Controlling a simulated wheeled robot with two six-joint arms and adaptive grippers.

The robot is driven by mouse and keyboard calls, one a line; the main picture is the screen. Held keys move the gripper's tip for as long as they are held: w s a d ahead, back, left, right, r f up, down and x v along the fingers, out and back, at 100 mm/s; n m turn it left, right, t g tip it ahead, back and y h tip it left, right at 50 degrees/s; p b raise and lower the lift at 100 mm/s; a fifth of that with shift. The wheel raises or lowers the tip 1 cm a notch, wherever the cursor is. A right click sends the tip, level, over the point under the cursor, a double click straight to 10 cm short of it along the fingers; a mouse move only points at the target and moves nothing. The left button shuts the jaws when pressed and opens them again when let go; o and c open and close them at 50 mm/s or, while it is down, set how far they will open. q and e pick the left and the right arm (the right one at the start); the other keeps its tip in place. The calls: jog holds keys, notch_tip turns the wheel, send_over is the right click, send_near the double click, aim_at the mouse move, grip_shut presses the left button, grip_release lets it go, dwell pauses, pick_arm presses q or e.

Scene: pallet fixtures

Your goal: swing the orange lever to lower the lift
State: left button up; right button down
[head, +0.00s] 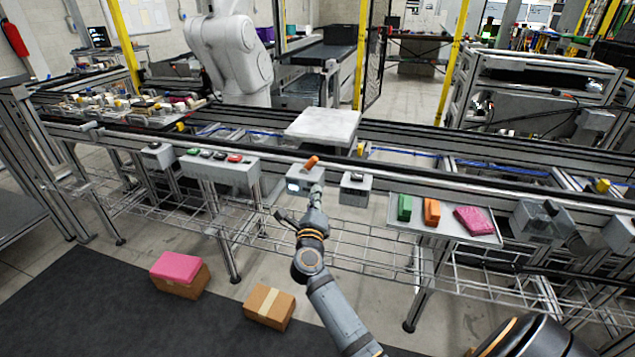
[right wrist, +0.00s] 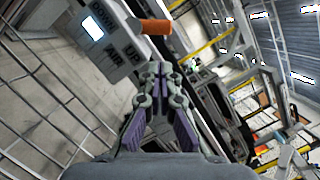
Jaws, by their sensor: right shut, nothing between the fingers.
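The orange lever (head: 311,162) stands tilted up to the right on a small grey control box (head: 297,183) at the conveyor's front rail. In the right wrist view the lever's orange grip (right wrist: 157,27) lies just beyond my fingertips, and the box (right wrist: 103,42) carries a lit screen and dark lettering. My right gripper (head: 316,192) is shut and empty, just below the lever; the wrist view (right wrist: 160,68) shows its fingertips together, apparently a small gap from the grip. The lift appears to be the pale square plate (head: 322,126) above the conveyor behind the lever. My left gripper is out of view.
Close right of the lever box is another grey box (head: 355,189). A tray (head: 425,227) with green, orange and pink blocks sits further right. A button panel (head: 222,171) is to the left. Cardboard boxes (head: 268,308) are on the floor.

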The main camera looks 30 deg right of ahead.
aim_at(315, 158)
jog(key=x, duration=0.9)
jog(key=shift+w+d, duration=0.1)
jog(key=shift+w, duration=0.05)
jog(key=shift+r, duration=0.1)
